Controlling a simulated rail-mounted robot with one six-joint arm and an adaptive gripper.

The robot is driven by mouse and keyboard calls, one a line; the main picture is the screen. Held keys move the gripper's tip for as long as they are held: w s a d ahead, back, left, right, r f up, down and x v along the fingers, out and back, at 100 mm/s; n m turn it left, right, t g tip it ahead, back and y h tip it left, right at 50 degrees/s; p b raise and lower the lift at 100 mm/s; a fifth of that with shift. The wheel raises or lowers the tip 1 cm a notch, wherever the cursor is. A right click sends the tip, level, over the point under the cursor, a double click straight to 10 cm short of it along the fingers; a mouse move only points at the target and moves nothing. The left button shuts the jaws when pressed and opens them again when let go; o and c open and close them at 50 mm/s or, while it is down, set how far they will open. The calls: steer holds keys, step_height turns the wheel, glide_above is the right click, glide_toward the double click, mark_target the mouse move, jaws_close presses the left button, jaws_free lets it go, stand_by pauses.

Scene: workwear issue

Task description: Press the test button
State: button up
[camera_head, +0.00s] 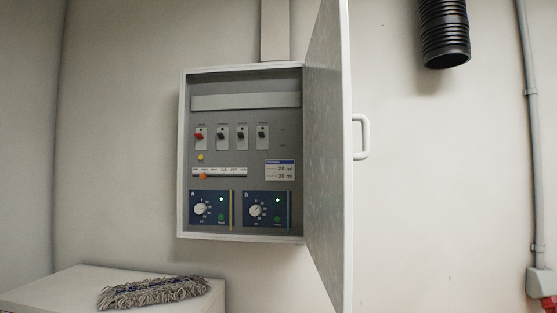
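An open grey wall cabinet (182,150) shows in the head view, left of the middle. Inside, a small round yellow button (200,157) sits below a red-levered switch (199,136) at the left; its lettering is too small to read, so I cannot confirm it is the test button. Several dark-levered switches (241,136) stand to the right in the same row. Two blue dial panels, A (211,209) and B (267,209), sit at the bottom, each with a lit green light and a darker green spot below it. My gripper is not in view.
The cabinet door (328,150) stands open at the right, its handle (361,137) sticking out. A white label (280,170) and a strip with an orange marker (202,177) are inside. A grey mop head (154,291) lies on a white top. A black hose (444,35) hangs upper right.

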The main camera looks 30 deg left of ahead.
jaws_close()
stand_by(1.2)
